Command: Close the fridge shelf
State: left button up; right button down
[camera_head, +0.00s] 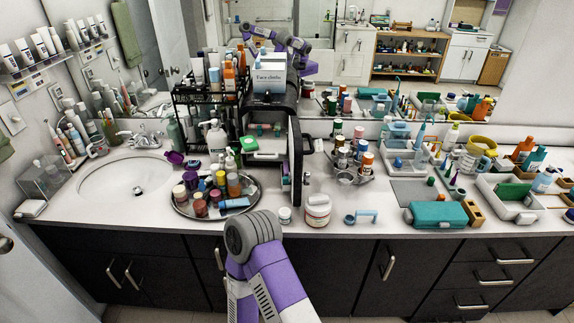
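A small black fridge (284,106) stands at the back of the vanity counter. Its door (296,160) is swung open toward me and appears nearly edge-on. A pale shelf (266,157) shows low in the fridge opening, with green and white items at it. I cannot tell exactly how far the shelf sticks out. One of my purple and grey arms (262,268) rises from the bottom centre, in front of the counter edge. Its bent grey joint is below the fridge in the picture. No fingers of either gripper can be made out.
A round tray (241,208) crowded with bottles sits left of the open door. A black rack (207,112) is left of the fridge. A teal case (436,214) lies to the right.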

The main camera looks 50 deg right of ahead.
aim_at(271, 142)
jog(key=z, duration=1.1)
jog(key=i, duration=0.15)
jog(key=z, duration=0.05)
